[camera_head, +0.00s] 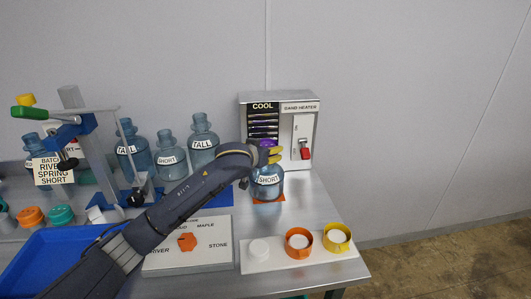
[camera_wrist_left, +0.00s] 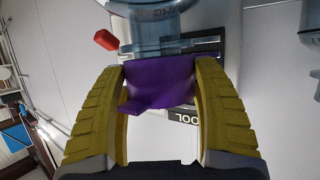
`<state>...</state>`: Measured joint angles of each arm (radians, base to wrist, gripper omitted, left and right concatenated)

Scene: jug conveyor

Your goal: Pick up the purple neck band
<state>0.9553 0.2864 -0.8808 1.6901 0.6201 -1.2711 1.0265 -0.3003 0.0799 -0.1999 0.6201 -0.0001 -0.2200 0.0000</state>
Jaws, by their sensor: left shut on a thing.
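The purple neck band (camera_wrist_left: 160,82) is between the yellow fingers of my left gripper (camera_wrist_left: 160,95) in the left wrist view, and the fingers are shut on it. In the head view the left gripper (camera_head: 272,153) is beside the band heater, with a bit of the purple band (camera_head: 267,143) showing. A clear blue jug labelled SHORT (camera_head: 268,182) stands just below the gripper on an orange mat. Its blue body shows beyond the band in the wrist view (camera_wrist_left: 155,22). I cannot tell whether the band touches the jug. My right gripper is out of view.
The band heater (camera_head: 303,105), with a COOL slot rack and a red handle (camera_head: 305,152), stands right behind the gripper. Several other jugs stand to the left. A white board (camera_head: 285,262) holds orange and yellow rings at the front right. A blue tray (camera_head: 50,250) is front left.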

